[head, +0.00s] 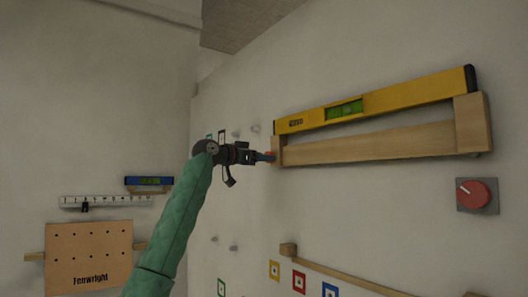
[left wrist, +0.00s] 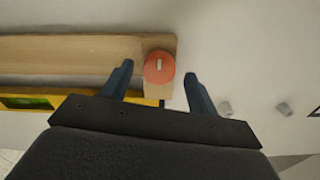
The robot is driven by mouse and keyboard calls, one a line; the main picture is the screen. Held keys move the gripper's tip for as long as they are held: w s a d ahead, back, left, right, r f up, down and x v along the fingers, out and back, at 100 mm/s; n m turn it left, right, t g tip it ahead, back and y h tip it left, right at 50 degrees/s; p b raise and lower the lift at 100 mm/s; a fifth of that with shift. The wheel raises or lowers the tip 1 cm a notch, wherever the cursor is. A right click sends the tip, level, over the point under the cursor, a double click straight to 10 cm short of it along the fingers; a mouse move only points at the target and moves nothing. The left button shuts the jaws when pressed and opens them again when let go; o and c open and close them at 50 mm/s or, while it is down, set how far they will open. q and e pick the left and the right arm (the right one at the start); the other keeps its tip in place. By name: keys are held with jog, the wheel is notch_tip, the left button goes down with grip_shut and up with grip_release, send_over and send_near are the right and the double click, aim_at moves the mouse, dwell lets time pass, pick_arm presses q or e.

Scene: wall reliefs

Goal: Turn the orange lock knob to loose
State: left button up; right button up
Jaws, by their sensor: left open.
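The round orange lock knob (left wrist: 159,66) shows in the left wrist view, on the end block of a wooden rail (left wrist: 70,49). A short pale mark on its face runs roughly up and down in that picture. My left gripper (left wrist: 158,76) is open, with one dark blue finger on each side of the knob and a visible gap on both sides. In the head view my left gripper (head: 268,156) is at the left end of the wooden rail (head: 385,143) and mostly hides the knob. My right gripper is in neither view.
A yellow spirit level (head: 400,95) rests along the rail. A red dial (head: 478,193) on a grey plate is at the right. Small grey pegs (left wrist: 284,108) stick out of the wall near the gripper. A pegboard (head: 88,257) is at lower left.

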pick_arm(q)
jog(key=shift+w+d+f, duration=0.2)
jog(key=shift+w+d, duration=0.25)
jog(key=shift+d, duration=0.2)
jog(key=shift+s+a+r, duration=0.1)
jog(key=c, duration=1)
